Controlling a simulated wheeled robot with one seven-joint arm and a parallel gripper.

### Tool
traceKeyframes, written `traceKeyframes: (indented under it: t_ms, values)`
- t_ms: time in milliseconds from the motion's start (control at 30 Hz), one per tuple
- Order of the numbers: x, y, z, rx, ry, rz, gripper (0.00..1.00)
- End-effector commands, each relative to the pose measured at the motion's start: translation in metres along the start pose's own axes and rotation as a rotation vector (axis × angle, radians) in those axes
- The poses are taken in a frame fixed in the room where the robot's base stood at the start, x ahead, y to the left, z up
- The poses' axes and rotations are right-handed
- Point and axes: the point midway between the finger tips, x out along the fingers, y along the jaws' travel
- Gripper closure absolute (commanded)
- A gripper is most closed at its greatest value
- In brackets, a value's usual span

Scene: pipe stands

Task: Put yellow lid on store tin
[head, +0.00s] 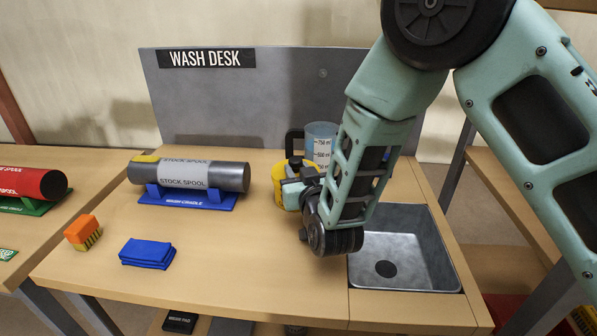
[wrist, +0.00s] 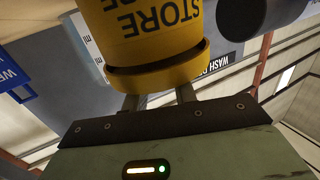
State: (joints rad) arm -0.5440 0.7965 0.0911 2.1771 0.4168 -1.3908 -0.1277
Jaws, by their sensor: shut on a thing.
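The yellow store tin (wrist: 150,25) fills the upper middle of the wrist view, with its STORE lettering upside down there. The yellow lid (wrist: 160,76) shows as a wider band at the tin's end, lined up with it. A dark line runs between them, and I cannot tell whether the lid is fully seated. My gripper (wrist: 158,98) is shut on the lid, with its fingertips partly hidden behind it. In the head view the tin (head: 278,186) stands on the desk, partly hidden by my gripper (head: 296,172).
A measuring jug (head: 322,139) stands just behind the tin. A stock spool (head: 220,177) lies on a blue cradle (head: 187,201) to the left. A folded blue cloth (head: 147,253) and an orange brush (head: 81,230) lie at front left. A sink (head: 405,262) is at right.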

Motion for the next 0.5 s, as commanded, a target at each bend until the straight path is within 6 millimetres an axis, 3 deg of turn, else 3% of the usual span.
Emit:
traceKeyframes:
  t_ms: [133,167,233,500]
  values:
    - [0.0002,0.0,0.0026,0.0,0.0,0.0,1.0]
    - [0.0001,0.0,0.0018,0.0,0.0,0.0,0.64]
    - [0.0001,0.0,0.0016,0.0,0.0,0.0,0.47]
    - [-0.0004,-0.0001,0.0019,0.0,0.0,0.0,0.47]
